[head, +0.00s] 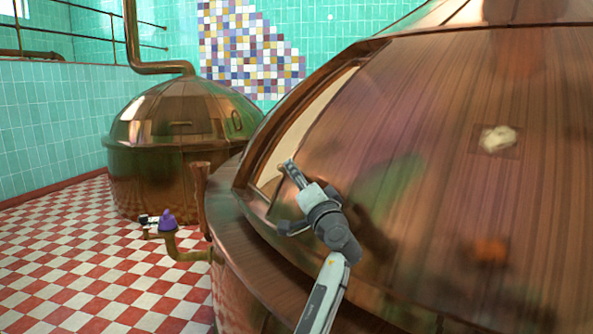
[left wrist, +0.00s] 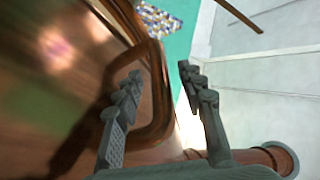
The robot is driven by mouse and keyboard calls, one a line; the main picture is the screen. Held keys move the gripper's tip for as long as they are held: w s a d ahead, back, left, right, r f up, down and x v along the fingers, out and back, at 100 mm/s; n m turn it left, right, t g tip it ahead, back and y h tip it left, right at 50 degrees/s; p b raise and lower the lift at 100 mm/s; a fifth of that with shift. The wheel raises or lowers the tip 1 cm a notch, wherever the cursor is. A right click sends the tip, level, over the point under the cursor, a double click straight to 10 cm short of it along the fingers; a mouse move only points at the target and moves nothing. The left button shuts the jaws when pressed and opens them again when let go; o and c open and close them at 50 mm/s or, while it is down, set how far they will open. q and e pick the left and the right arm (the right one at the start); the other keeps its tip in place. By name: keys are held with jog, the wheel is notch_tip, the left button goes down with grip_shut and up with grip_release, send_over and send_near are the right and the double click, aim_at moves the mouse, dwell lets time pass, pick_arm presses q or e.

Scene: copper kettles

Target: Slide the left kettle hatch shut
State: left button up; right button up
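The left kettle hatch (head: 304,120) is a copper-framed panel or opening on the left side of the large copper kettle (head: 450,120). A pale surface shows inside its frame; I cannot tell whether this is glass or an opening. My left gripper (head: 282,196) is at the lower end of the hatch, fingers spread. My right gripper is not in view.
A smaller copper kettle (head: 182,140) with a bent pipe stands at the back left. A copper ledge (head: 240,225) runs round the large kettle's base. A pipe with a purple-topped fitting (head: 167,220) sticks out over the checkered floor (head: 80,260), which is clear at left.

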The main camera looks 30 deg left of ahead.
pick_arm(q)
jog(key=shift+w+a+r, duration=0.15)
jog(key=shift+w+a, duration=0.25)
jog(key=shift+a, duration=0.05)
grip_shut()
